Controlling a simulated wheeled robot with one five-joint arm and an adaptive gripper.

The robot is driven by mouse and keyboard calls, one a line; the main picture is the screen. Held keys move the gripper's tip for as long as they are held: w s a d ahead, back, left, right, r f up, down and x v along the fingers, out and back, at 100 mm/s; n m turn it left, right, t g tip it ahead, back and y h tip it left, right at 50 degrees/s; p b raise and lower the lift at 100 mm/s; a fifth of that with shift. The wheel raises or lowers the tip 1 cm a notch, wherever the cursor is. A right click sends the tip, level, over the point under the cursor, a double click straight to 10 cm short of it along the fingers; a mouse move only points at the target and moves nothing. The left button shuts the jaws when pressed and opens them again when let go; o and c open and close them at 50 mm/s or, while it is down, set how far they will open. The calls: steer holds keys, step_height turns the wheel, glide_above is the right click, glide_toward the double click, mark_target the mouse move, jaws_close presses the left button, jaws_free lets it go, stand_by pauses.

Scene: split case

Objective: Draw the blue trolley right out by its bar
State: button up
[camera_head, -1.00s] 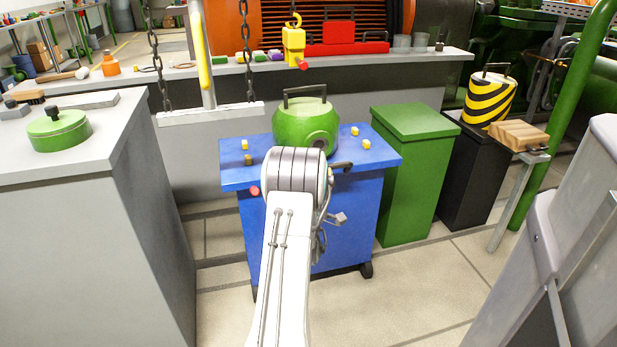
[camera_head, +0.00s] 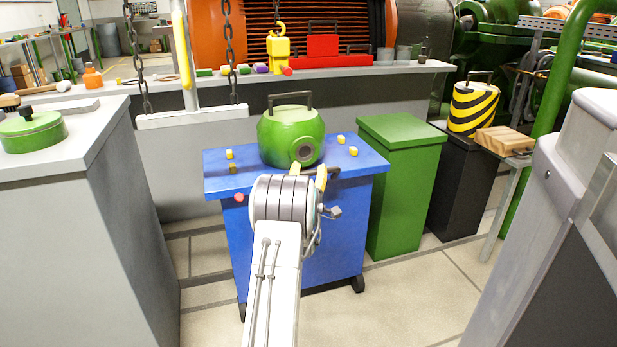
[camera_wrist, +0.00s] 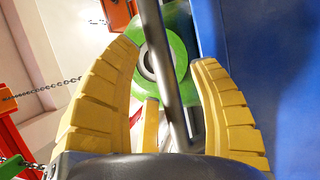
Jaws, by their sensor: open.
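The blue trolley (camera_head: 345,235) stands on the floor ahead, behind my arm. A green rounded case part (camera_head: 285,138) with a dark handle sits on its top. The trolley's dark bar (camera_head: 333,171) runs along its near side; my wrist hides much of it. My gripper (camera_head: 309,172) is at the bar, with its yellow fingers apart. In the wrist view, the grey bar (camera_wrist: 163,60) passes between the open fingers of my gripper (camera_wrist: 165,62), with a gap to either side. The trolley's blue side (camera_wrist: 285,75) is at the right there.
A grey bench (camera_head: 85,150) stands close on the left and a green cabinet (camera_head: 405,190) close to the trolley's right. A black stand (camera_head: 462,190) holds a striped drum. A beam on chains (camera_head: 192,117) hangs behind. Tiled floor (camera_head: 400,300) is free at the front right.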

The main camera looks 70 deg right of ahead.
steer(key=shift+w+d+r, duration=0.1)
steer(key=shift+d, duration=0.4)
jaws_close()
stand_by(0.4)
